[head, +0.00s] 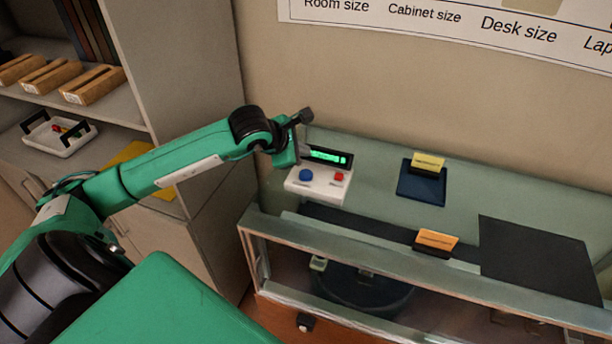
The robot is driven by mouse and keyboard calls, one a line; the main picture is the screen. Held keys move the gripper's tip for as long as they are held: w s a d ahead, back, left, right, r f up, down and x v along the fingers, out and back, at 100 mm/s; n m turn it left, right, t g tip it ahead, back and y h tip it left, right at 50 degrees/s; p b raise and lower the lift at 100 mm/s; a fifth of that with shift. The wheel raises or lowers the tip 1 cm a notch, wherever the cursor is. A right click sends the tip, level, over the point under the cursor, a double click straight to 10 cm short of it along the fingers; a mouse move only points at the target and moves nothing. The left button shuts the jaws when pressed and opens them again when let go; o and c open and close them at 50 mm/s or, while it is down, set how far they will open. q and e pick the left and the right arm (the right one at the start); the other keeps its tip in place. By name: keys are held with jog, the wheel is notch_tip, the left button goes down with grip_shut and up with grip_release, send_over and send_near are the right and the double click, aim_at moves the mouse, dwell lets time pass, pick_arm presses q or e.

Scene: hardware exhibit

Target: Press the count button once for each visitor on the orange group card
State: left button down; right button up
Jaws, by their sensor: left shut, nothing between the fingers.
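A white counter box (320,190) stands on the left end of the glass display case. It has a lit green display (328,155), a blue button (306,175) and a small red button (339,176). The digits and button labels are too small to read. The orange card (437,240) stands in a dark holder near the case's front edge; its row of small marks is too fine to count. My left gripper (303,151) is shut and empty, just above and behind the blue button. I cannot tell whether it touches the box. My right gripper is not in view.
A yellow card (429,163) stands on a dark blue pad (420,187) farther back. A black mat (535,258) lies at the right. Shelves at the left hold wooden blocks (92,84) and a white tray (58,143). A wall poster (460,32) hangs behind the case.

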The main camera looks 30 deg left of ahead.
aim_at(302, 175)
pick_arm(q)
notch_tip(302, 175, down, 4)
jog(key=b, duration=0.3)
jog(key=shift+f, duration=0.3)
dwell(0.8)
dwell(0.8)
jog(key=shift+b, duration=0.3)
jog(key=shift+f+b, duration=0.45)
jog(key=shift+b, duration=0.35)
